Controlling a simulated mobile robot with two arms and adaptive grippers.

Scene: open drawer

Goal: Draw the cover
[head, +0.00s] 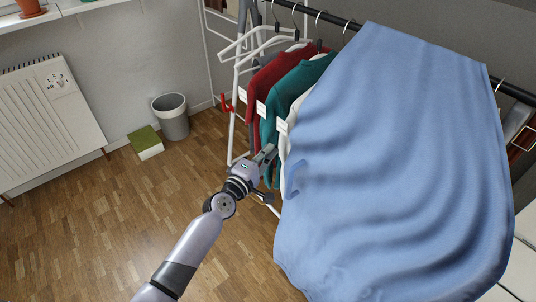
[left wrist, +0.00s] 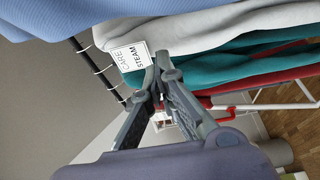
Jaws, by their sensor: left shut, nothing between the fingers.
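The light blue cover (head: 400,170) hangs over the right part of the clothes rack, wavy, its left edge running down beside the garments. It also shows at the top of the left wrist view (left wrist: 85,15). My left gripper (head: 268,153) is just left of that edge, in front of the teal garment (head: 290,95). In the left wrist view its fingertips (left wrist: 160,66) meet with nothing between them, close to a white care tag (left wrist: 131,55). Whether the fingers touch the cloth I cannot tell. My right gripper is not in view.
A dark red garment (head: 268,85) and a white garment (head: 284,150) hang uncovered on the rack. Empty white hangers (head: 250,42) hang at its left. A grey bin (head: 171,117), a green-topped box (head: 146,142) and a radiator (head: 50,120) stand left. The wooden floor between is clear.

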